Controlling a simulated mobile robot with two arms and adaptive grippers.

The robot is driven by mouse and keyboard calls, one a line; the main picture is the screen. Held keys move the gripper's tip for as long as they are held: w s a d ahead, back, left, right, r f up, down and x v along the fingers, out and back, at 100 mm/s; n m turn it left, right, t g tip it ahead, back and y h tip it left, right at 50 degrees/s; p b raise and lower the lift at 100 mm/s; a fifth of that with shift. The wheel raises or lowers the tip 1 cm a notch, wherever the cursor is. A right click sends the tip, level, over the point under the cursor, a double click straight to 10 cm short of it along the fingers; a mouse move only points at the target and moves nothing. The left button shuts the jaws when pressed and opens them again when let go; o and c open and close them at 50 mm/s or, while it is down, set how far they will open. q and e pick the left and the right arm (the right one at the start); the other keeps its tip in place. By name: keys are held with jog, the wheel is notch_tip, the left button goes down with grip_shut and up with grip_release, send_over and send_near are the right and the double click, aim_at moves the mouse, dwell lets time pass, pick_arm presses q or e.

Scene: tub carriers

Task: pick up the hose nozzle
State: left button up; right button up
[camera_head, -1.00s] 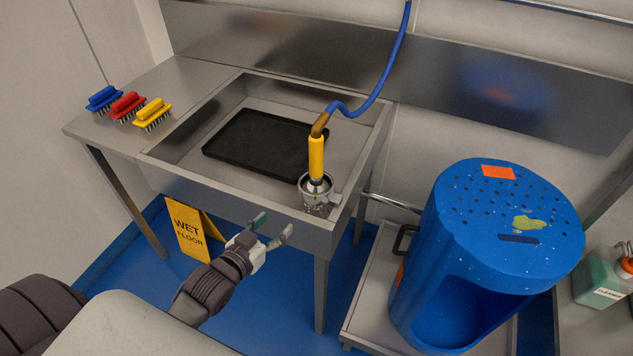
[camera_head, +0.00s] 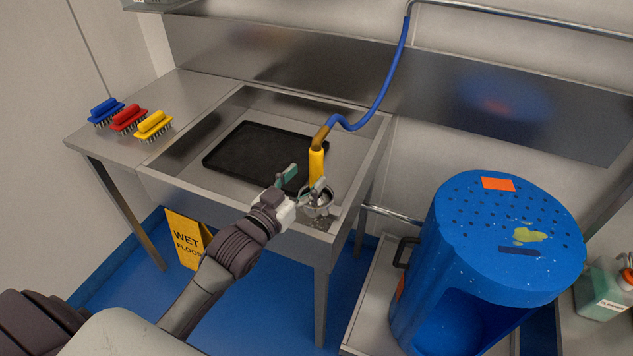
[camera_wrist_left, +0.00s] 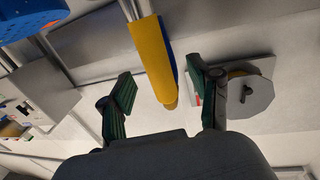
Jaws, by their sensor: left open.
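The hose nozzle (camera_head: 316,165) has a yellow grip and a brass bend at its top, joined to a blue hose. It stands upright at the sink's front right corner, its lower end by a round metal piece (camera_head: 318,207). My left gripper (camera_head: 304,182) is open at the nozzle's lower part, one finger overlapping the grip's lower end in the head view. In the left wrist view the yellow grip (camera_wrist_left: 152,55) shows between the spread fingers of my left gripper (camera_wrist_left: 160,74), with gaps on both sides. My right gripper is not in view.
The steel sink (camera_head: 215,198) holds a black tray (camera_head: 265,150). Blue, red and yellow brushes (camera_head: 130,118) lie on the left counter. A wet floor sign (camera_head: 186,240) stands below. A blue tub (camera_head: 470,260) stands right on a steel carrier, beside a green cleaner bottle (camera_head: 600,290).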

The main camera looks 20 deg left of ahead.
aim_at(312, 170)
pick_arm(q)
jog(key=w, duration=0.2)
jog(key=w+d+p, duration=0.1)
jog(key=shift+w+r, duration=0.25)
jog(key=shift+w, duration=0.15)
jog(key=shift+w+f, duration=0.1)
jog(key=shift+w, duration=0.3)
jog(key=shift+s, duration=0.1)
jog(key=shift+c, duration=0.2)
jog(key=c, duration=1.1)
grip_shut()
jog(key=shift+r, duration=0.2)
